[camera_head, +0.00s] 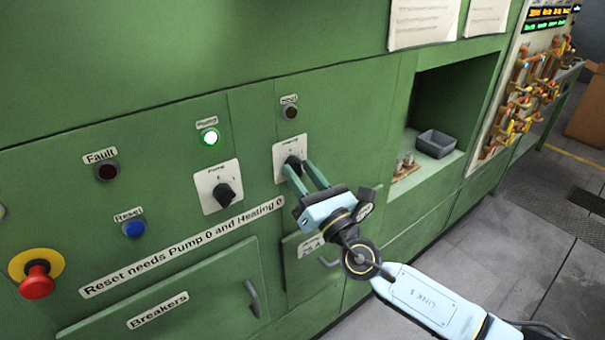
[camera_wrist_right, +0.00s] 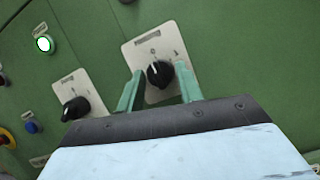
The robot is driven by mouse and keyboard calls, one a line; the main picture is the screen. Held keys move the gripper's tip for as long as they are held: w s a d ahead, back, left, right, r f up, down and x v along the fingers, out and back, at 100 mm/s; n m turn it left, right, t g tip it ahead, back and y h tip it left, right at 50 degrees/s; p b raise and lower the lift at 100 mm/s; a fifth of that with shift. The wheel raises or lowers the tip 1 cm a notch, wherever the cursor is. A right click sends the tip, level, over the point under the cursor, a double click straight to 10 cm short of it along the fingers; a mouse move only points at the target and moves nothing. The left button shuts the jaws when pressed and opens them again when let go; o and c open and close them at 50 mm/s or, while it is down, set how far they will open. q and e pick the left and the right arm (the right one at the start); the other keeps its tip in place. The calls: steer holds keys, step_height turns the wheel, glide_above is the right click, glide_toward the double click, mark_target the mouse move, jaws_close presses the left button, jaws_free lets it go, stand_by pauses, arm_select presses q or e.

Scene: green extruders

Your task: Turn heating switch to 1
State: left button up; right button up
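The heating switch is a black rotary knob (camera_wrist_right: 159,73) on a white plate (camera_head: 282,150) on the green panel. In the right wrist view its pointer is turned up toward the left mark on the plate. My right gripper (camera_head: 304,172) is at this switch. Its two green fingers are apart, one on each side of the knob, with a visible gap to the knob in the right wrist view. In the head view the fingers partly cover the knob and plate. My left gripper is not in view.
The pump switch (camera_head: 224,193) sits left of the heating switch, under a lit green lamp (camera_head: 209,137). A red emergency button (camera_head: 37,282) and blue reset button (camera_head: 133,229) are farther left. A recess with a grey bin (camera_head: 435,144) lies to the right.

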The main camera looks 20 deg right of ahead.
steer(key=c, duration=0.6)
steer(key=shift+o, duration=0.2)
steer(key=shift+m, duration=0.6)
steer(key=shift+a+m+h, duration=0.1)
steer(key=shift+m+h, duration=0.7)
steer(key=shift+m, duration=0.2)
steer(key=m+h, duration=0.2)
steer(key=m, duration=0.1)
steer(key=shift+s+a+r+m, duration=0.1)
steer(key=shift+m, duration=0.3)
steer(key=m+h+p, duration=0.1)
steer(key=m+h, duration=0.1)
steer(key=m, duration=0.2)
steer(key=shift+r+m+p, duration=0.1)
steer(key=shift+m+p, duration=0.2)
steer(key=shift+p, duration=0.1)
steer(key=shift+a+m+g+h+p, duration=0.1)
steer(key=shift+m+g+h+p, duration=0.35)
steer(key=shift+m, duration=0.6)
steer(key=shift+m+g+h+p, duration=0.25)
steer(key=shift+m+p, duration=0.3)
steer(key=shift+m, duration=0.5)
